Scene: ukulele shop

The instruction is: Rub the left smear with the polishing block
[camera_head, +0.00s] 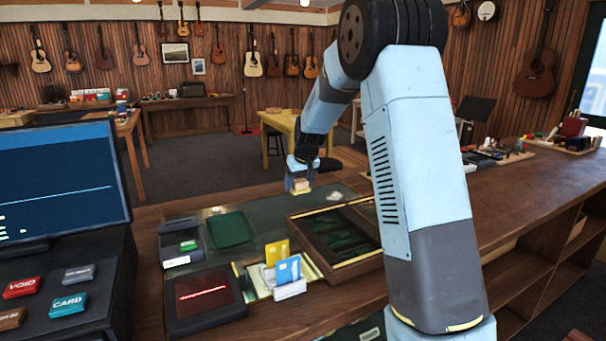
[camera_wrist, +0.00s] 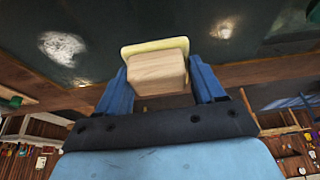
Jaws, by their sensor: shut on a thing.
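My gripper (camera_head: 300,183) is shut on the polishing block (camera_head: 301,187), a pale wooden block with a yellowish pad underneath. In the wrist view the polishing block (camera_wrist: 158,72) sits between the blue fingers, its pad turned to the dark glass counter top. The left smear (camera_head: 217,209) is a faint pale patch on the glass, left of my gripper. A whiter smear (camera_head: 334,196) lies to the right, nearer the block. The wrist view seems turned around: the whiter smear (camera_wrist: 62,47) shows at left, the left smear (camera_wrist: 224,31) at right. The block appears above the glass, between them.
A green cloth (camera_head: 231,230) and a card terminal (camera_head: 181,241) lie in front of the left smear. A wood-framed tray (camera_head: 373,262) stands right of them. A card holder (camera_head: 290,289), a dark pad with a red line (camera_head: 204,298) and a monitor (camera_head: 62,180) are nearer me.

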